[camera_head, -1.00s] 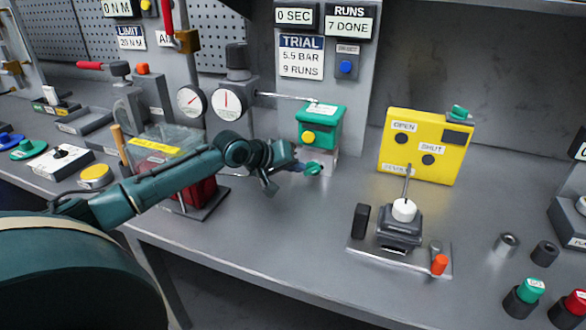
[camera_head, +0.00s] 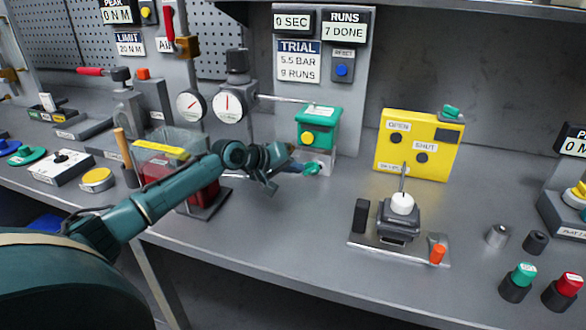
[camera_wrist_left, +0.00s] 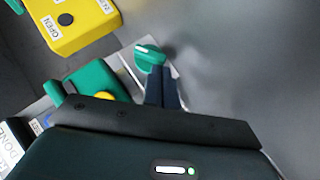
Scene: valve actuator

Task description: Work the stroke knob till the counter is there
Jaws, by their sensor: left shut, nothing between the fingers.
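The teal knob (camera_head: 311,169) sits on a pale block below a green box (camera_head: 318,124) with a yellow button; I take it for the stroke knob, though I can read no label on it. It also shows in the left wrist view (camera_wrist_left: 150,57). My left gripper (camera_head: 300,168) is shut and empty, its dark fingertips (camera_wrist_left: 161,70) right at the knob's near edge; I cannot tell whether they touch. The counter (camera_head: 344,25) reads RUNS 7 DONE. The trial card (camera_head: 299,62) reads 5.5 BAR, 9 RUNS. My right gripper is not in view.
A blue reset button (camera_head: 342,70) is under the counter. A timer (camera_head: 293,22) reads 0 SEC. A yellow OPEN/SHUT box (camera_head: 418,144) and a joystick-like unit (camera_head: 399,218) stand to the right. Two gauges and a red-filled bin stand by my left arm.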

